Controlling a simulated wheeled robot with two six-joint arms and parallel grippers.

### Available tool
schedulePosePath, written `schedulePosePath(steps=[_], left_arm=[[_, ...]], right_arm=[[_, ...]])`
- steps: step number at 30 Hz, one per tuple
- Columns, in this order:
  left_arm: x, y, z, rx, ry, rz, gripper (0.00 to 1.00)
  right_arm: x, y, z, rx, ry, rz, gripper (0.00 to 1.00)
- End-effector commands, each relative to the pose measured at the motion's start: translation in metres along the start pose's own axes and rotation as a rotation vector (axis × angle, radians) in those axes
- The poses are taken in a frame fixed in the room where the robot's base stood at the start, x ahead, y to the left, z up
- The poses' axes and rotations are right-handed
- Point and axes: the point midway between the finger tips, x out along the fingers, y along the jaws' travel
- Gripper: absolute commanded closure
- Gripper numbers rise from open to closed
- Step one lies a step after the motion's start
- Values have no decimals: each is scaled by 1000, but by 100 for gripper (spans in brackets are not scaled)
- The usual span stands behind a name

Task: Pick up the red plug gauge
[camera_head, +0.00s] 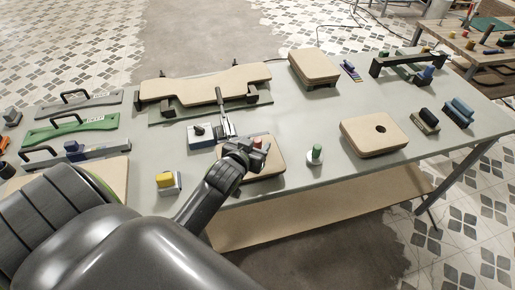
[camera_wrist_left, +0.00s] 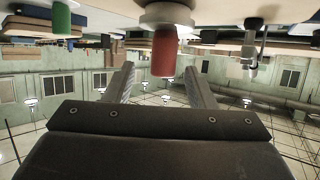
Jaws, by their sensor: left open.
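In the left wrist view, which is upside down, the red handle of the gauge (camera_wrist_left: 164,52) hangs from a pale round base. There my left gripper (camera_wrist_left: 159,72) is open, with one finger on each side of the handle in the picture. I cannot tell how far the handle reaches between the fingers. No contact shows. My right gripper is not in view.
A green-topped gauge (camera_head: 316,155) stands to the right, and a yellow-topped block (camera_head: 167,182) to the left. A metal clamp-like tool (camera_head: 224,118) stands just behind the gripper. A tan board with a hole (camera_head: 366,148) lies further right.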

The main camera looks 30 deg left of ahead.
Motion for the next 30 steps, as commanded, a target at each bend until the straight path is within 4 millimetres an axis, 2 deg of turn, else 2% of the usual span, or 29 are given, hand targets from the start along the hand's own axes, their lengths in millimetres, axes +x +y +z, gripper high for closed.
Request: schedulePosePath(steps=[10,21,30], left_arm=[[39,-3,1,1,-1,0,50],[45,-3,2,0,0,0,51],[45,-3,2,0,0,0,91]], right_arm=[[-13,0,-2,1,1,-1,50],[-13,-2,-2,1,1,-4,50],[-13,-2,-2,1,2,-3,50]])
